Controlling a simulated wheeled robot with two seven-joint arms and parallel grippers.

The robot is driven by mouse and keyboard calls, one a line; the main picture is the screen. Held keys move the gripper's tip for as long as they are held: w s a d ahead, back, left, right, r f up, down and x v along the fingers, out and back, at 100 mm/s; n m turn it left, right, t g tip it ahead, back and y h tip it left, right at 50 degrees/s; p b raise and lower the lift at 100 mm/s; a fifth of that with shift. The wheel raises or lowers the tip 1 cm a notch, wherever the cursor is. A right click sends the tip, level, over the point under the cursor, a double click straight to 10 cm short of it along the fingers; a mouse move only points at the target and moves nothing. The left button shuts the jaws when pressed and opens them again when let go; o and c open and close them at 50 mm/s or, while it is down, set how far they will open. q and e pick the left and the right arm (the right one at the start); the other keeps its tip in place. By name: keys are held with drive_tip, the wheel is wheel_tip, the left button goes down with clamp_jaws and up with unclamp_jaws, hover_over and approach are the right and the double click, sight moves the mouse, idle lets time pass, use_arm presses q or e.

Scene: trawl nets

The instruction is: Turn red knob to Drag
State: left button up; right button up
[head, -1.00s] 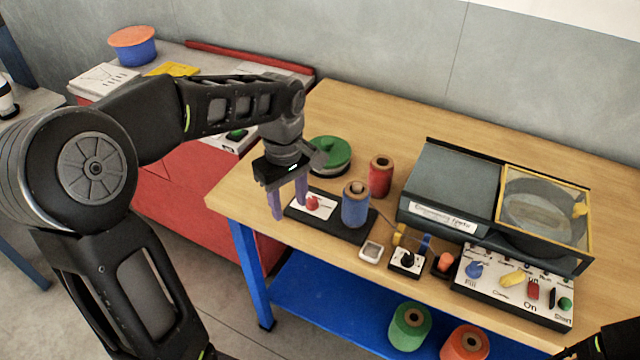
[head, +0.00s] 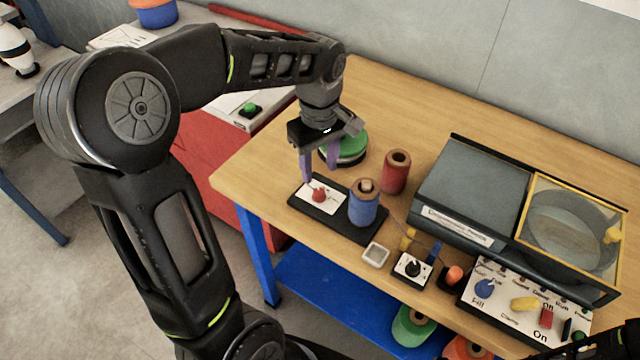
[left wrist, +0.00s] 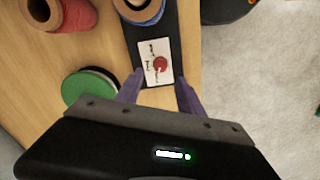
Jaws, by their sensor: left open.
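The red knob (head: 319,195) sits on a white label plate on a black base (head: 345,225), near the front left of the wooden table. It also shows in the left wrist view (left wrist: 160,63), where printed words beside it are too small to read. My left gripper (head: 319,175) is open and points down, with its purple fingers at and just behind the knob in the head view. In the left wrist view the fingertips (left wrist: 159,82) stand apart on either side of the plate's near end, with the knob just beyond them. Nothing is between the fingers.
A blue spool (head: 364,203) stands on the same base, close right of the knob. A red spool (head: 396,171) and a green round object (head: 347,148) stand behind. A control panel (head: 520,305) and a grey box (head: 465,190) are to the right. The front left table corner is clear.

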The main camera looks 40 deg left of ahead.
sight(319, 190)
use_arm(q)
wheel_tip(319, 190, down, 7)
drive_tip(key=shift+p, duration=0.35)
drive_tip(key=shift+c, duration=0.3)
clamp_jaws()
